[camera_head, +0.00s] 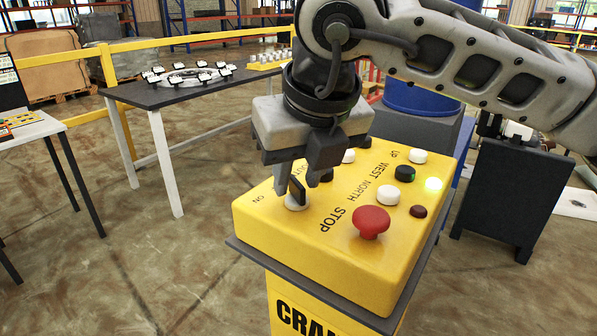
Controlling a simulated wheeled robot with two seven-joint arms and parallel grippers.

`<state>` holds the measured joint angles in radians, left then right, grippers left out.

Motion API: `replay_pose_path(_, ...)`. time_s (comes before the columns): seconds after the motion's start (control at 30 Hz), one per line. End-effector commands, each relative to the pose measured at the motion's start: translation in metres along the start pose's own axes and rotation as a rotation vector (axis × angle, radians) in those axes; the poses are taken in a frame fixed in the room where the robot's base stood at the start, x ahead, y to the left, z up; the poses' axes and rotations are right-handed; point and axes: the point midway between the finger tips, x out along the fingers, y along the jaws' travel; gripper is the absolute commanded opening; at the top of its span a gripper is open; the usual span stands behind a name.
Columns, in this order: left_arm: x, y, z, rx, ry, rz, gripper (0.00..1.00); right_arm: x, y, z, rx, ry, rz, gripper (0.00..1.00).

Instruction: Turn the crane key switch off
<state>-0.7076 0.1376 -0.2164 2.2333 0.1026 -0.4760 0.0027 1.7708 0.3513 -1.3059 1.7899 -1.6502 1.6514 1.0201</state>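The yellow crane control box (265,222) stands on a yellow pedestal in the head view. Its key switch is a white round base with an upright black key (298,190), near the box's left edge. The lettering ON is left of the switch; another label behind it is partly covered. My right gripper (302,178) comes down from above, its dark fingers on either side of the key and apart from each other. Whether a finger touches the key cannot be told. My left gripper is not in view.
A red STOP button (371,221) sits right of the key. A dark table (170,95) with small parts stands behind left. Open floor lies left of the box.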

Motion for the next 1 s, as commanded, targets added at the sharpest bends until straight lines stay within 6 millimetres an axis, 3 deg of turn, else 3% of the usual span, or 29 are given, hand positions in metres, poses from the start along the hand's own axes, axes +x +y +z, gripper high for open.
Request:
replay_pose_path(0.3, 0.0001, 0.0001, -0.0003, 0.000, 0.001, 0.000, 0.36, 0.0034, 0.0002, 0.0000, -0.001, -0.001, 0.000, 0.29)
replay_pose_path(0.33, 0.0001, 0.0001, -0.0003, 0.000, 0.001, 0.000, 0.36, 0.0034, 0.0002, 0.0000, -0.001, -0.001, 0.000, 0.26)
replay_pose_path(0.43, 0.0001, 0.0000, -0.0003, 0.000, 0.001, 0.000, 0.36, 0.0033, 0.0002, 0.0000, -0.001, -0.001, 0.000, 0.00)
replay_pose_path(1.0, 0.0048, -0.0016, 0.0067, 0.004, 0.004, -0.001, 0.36, 0.0050, -0.0006, -0.0004, -0.103, -0.001, 0.044, 0.00)
